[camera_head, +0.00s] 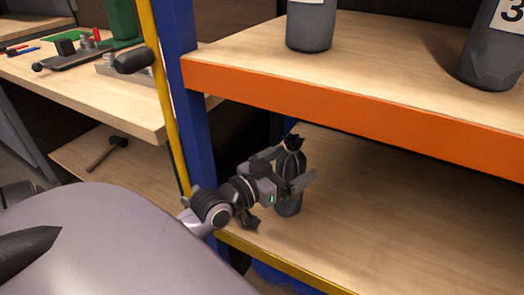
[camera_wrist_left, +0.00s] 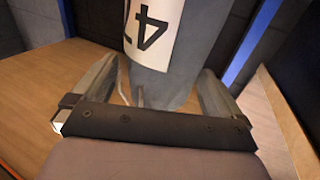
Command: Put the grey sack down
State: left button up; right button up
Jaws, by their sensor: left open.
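The grey sack (camera_head: 290,207) stands upright on the lower wooden shelf (camera_head: 390,220), near its left end. Its dark gathered top shows above my gripper. In the left wrist view the sack (camera_wrist_left: 185,72) carries a white label with a black number, partly cut off by the frame. My left gripper (camera_head: 286,170) is open, with one finger on each side of the sack at its middle. In the wrist view, gaps show between the fingers (camera_wrist_left: 155,90) and the sack. My right gripper is not in view.
The upper shelf with an orange edge (camera_head: 350,115) runs above and holds two other grey sacks (camera_head: 310,28) (camera_head: 490,55). A blue post (camera_head: 184,90) stands left of my gripper. A workbench (camera_head: 95,85) with tools is further left. The lower shelf is clear to the right.

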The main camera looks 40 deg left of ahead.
pick_arm(q)
jog(key=s, duration=0.2)
jog(key=s+a, duration=0.1)
jog(key=s, duration=0.5)
jog(key=shift+a+p, duration=0.15)
jog(key=shift+p, duration=0.2)
jog(key=shift+s+a, duration=0.1)
jog(key=shift+s, duration=0.65)
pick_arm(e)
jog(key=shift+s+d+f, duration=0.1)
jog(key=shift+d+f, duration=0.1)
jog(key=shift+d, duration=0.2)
